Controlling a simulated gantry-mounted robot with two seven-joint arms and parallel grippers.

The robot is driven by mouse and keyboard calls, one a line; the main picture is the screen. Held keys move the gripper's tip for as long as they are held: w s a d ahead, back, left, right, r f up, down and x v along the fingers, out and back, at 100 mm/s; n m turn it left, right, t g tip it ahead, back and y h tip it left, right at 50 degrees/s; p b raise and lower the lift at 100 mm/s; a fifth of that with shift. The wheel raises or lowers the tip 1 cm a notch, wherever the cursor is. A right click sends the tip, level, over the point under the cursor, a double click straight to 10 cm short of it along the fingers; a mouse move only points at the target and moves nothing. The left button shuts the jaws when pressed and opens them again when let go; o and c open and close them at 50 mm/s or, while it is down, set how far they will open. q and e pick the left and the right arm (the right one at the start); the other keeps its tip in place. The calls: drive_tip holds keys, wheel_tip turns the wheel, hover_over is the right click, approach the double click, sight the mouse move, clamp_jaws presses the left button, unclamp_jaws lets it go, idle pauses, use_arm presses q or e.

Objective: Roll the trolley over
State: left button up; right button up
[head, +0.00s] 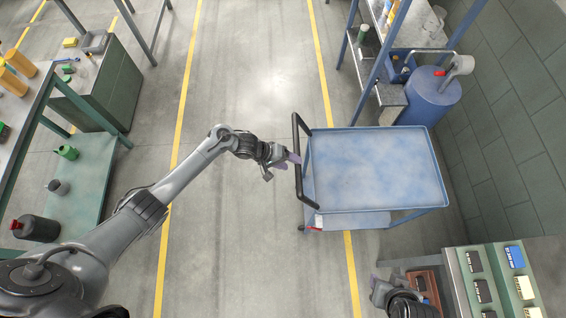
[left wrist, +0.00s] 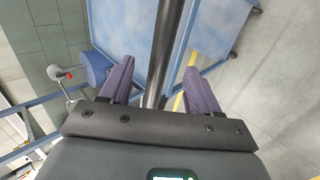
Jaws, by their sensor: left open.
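The trolley (head: 375,170) is a blue, worn flat-topped cart right of centre in the head view. Its black handle bar (head: 298,185) runs along its left side. My left gripper (head: 293,158) is open at the handle's middle. In the left wrist view, the handle (left wrist: 168,45) lines up between the two purple fingers (left wrist: 155,82), and neither finger is seen closed on it. The trolley's blue top (left wrist: 130,30) shows beyond. My right gripper (head: 376,287) is partly in view at the bottom right of the head view, away from the trolley; its jaw opening is unclear.
A blue drum (head: 428,100) stands close behind the trolley's far right corner, near the tiled wall. A blue-framed shelf (head: 375,60) is at the back. A bench with coloured boxes (head: 455,285) is at front right. The floor (head: 245,230) left of the trolley is clear.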

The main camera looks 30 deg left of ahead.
sight(299, 167)
use_arm(q)
drive_tip(key=b+x, duration=0.2)
drive_tip(key=x, duration=0.1)
drive_tip(key=shift+d+f, duration=0.15)
drive_tip(key=shift+f, duration=0.05)
drive_tip(key=shift+b+x, duration=0.5)
drive_tip(key=shift+x, duration=0.5)
clamp_jaws()
